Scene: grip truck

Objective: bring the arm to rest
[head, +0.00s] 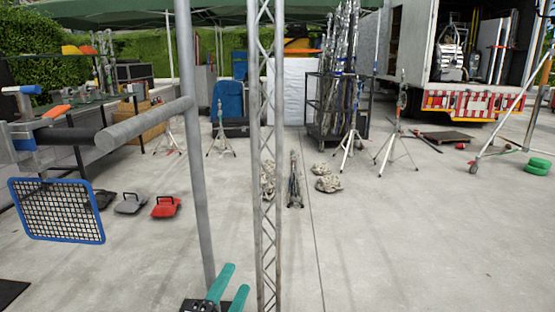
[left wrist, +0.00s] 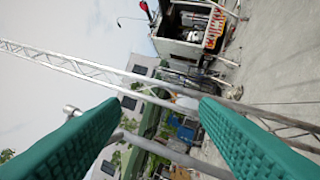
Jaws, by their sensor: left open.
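My left gripper (head: 238,283) shows at the bottom of the head view, with two green fingers spread apart. The gripper is open and empty. In the head view it is near the lower ends of a grey metal pole (head: 200,180) and a lattice truss (head: 266,150); whether it touches either cannot be told. The truss (left wrist: 70,62) also crosses the left wrist view at a slant. My right gripper is not in view.
A blue-framed grid panel (head: 57,210) and a thick grey tube (head: 145,124) are at left. A red weight (head: 165,207) and a grey weight (head: 131,204) lie on the concrete. Stands and a rack (head: 335,105) are farther back, before an open truck (head: 475,100). The right foreground is clear.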

